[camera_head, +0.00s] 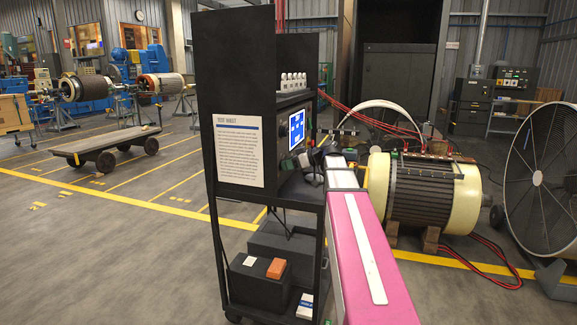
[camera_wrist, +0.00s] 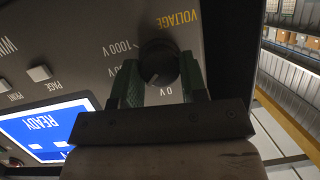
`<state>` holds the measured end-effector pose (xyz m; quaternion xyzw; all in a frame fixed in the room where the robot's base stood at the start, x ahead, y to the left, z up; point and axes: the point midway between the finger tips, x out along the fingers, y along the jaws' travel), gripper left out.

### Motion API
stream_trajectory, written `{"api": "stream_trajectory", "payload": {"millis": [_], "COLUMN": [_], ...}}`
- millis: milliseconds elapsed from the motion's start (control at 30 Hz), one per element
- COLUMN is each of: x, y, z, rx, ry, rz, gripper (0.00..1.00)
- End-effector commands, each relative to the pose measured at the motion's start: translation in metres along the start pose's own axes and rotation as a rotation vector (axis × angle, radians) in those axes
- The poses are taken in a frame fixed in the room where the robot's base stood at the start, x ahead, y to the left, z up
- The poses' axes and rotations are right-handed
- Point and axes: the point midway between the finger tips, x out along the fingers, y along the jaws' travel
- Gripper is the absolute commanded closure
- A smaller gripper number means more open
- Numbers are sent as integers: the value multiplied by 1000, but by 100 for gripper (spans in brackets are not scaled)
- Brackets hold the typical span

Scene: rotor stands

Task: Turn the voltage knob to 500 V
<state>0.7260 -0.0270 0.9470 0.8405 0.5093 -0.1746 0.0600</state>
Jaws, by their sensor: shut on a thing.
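The black round voltage knob (camera_wrist: 158,60) is in the upper middle of the wrist view, on a dark panel shown upside down. A yellow "VOLTAGE" label and white "1000 V" and "0 V" marks surround it. My gripper (camera_wrist: 160,80) is shut on the knob, its green fingers on either side. Which mark the knob points to I cannot tell. In the head view, the instrument's lit blue screen (camera_head: 297,129) faces right on the black cart (camera_head: 236,95); the knob is not distinguishable there.
In the wrist view, the "READY" screen (camera_wrist: 42,130) and small PAGE and PRINT buttons lie left of the knob. In the head view, a cream motor (camera_head: 462,195) with red cables stands right of my pink arm, and a large fan (camera_head: 545,185) stands beyond it.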

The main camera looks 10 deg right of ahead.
Motion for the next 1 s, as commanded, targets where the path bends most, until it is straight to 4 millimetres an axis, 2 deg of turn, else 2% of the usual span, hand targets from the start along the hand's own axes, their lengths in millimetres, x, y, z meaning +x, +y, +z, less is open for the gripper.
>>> {"api": "stream_trajectory", "payload": {"millis": [500,1000], "x": [0,0], "y": [4,5], "z": [1,2], "rx": [435,646], "ry": [13,20], "rz": [-167,-247], "gripper": [84,84]}}
